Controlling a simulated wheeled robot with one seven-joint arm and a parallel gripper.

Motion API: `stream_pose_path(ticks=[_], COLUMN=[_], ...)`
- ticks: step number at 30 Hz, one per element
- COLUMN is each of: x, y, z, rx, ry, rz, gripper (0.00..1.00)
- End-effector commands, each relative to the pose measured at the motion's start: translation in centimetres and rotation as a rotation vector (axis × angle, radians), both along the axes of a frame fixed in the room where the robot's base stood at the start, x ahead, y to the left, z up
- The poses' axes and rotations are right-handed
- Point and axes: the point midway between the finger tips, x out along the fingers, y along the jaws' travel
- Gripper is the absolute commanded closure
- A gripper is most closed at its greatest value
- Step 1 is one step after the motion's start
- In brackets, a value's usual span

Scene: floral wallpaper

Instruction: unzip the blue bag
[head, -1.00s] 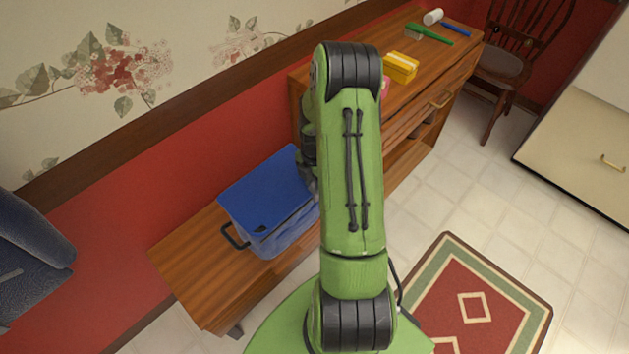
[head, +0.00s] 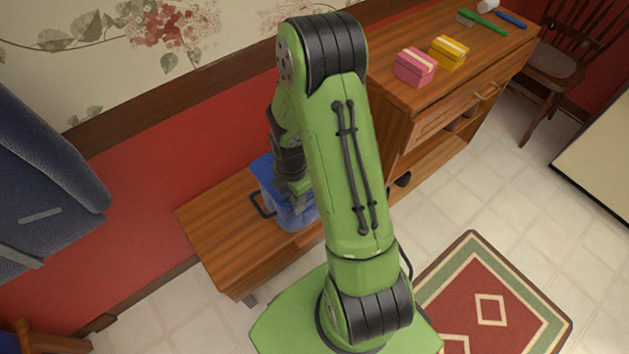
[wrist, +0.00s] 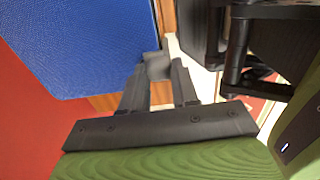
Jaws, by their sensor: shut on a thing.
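The blue bag (head: 297,219) sits on the low wooden bench, with its black handle (head: 262,206) on the left. My arm hides most of its top in the head view. In the wrist view its flat blue top (wrist: 80,45) fills the upper left. My gripper (wrist: 158,72) is at the bag's right edge there, its fingers close together on a small grey piece, seemingly the zipper pull (wrist: 157,64). The fingertips are hidden in the head view. I cannot tell how far the zipper is open.
The wooden bench (head: 215,240) has bare room left of the bag. A taller wooden cabinet (head: 420,115) stands to the right, with a pink box (head: 414,68) and a yellow box (head: 449,52) on top. A patterned rug (head: 500,270) lies on the floor. Dark blue clothing (head: 45,170) hangs at left.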

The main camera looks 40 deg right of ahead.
Motion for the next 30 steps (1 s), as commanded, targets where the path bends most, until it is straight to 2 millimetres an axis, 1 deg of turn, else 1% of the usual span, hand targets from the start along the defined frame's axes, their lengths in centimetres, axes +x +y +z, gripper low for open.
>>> stream_pose_path(ticks=[1, 3, 6, 10, 18, 19, 23, 24, 30], x=[0.0, 0.0, 0.0, -0.1, 0.0, 0.0, 0.0, 0.0, 0.0], y=[0.8, 1.5, 2.2, 2.5, 2.6, 2.6, 2.6, 2.5, 2.5], z=[0.0, 0.0, 0.0, 0.0, 0.0, 0.0, 0.0, 0.0, 0.0], rx=[0.000, 0.000, 0.000, 0.001, 0.003, 0.003, 0.002, 0.001, 0.000], ry=[-0.001, -0.001, 0.000, 0.000, 0.000, 0.000, 0.000, 0.000, 0.000], rz=[0.004, 0.003, 0.002, 0.001, 0.003, 0.003, 0.002, 0.002, 0.000], gripper=[0.95, 0.95, 0.95, 0.95, 0.95, 0.68, 0.48, 0.45, 0.45])
